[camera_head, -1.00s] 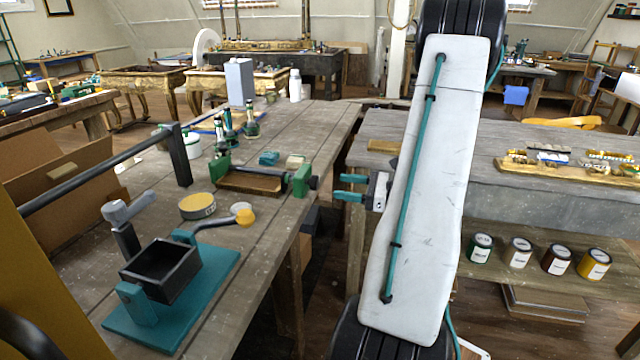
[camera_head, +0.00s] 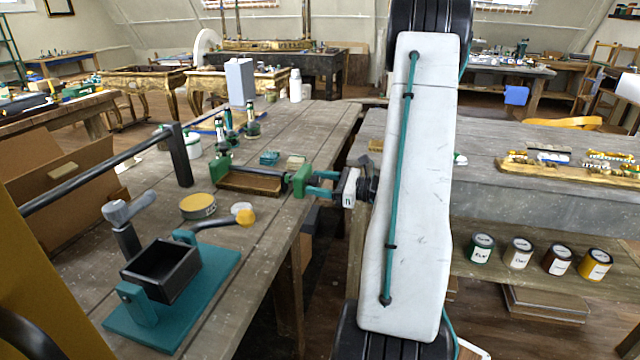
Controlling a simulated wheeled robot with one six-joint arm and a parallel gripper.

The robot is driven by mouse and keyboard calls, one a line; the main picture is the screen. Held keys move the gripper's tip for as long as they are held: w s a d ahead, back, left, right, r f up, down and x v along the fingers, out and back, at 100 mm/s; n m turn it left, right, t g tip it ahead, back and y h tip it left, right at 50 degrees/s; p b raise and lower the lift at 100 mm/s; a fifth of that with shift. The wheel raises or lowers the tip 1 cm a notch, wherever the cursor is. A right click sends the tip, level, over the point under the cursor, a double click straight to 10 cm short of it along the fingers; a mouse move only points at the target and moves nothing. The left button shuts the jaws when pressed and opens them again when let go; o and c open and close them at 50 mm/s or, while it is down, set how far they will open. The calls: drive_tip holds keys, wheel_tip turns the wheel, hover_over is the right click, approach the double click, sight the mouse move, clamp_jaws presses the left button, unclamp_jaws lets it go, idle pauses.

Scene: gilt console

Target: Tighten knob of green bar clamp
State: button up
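The green bar clamp (camera_head: 301,180) lies on the left workbench, with its green jaws at either end of a brown wooden piece (camera_head: 250,183). Its knob is at the right end, by the bench edge, and is now largely hidden by my gripper. My gripper (camera_head: 315,183) comes in from the right with two teal fingers, one above the other in the picture. Their tips reach the knob end of the clamp. The fingers are apart, with about the same gap as before. I cannot tell whether they touch the knob.
A teal-based fixture with a black box (camera_head: 162,270) stands at the bench front. A yellow-topped tin (camera_head: 198,206) and a yellow-knobbed handle (camera_head: 245,216) lie nearby. A grey bench (camera_head: 490,190) with paint cans below is to the right.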

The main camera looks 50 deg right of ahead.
drive_tip(key=c, duration=0.8)
drive_tip(key=shift+o, duration=0.2)
drive_tip(key=shift+m, duration=2)
drive_tip(key=o, duration=1)
drive_tip(key=v, duration=0.8)
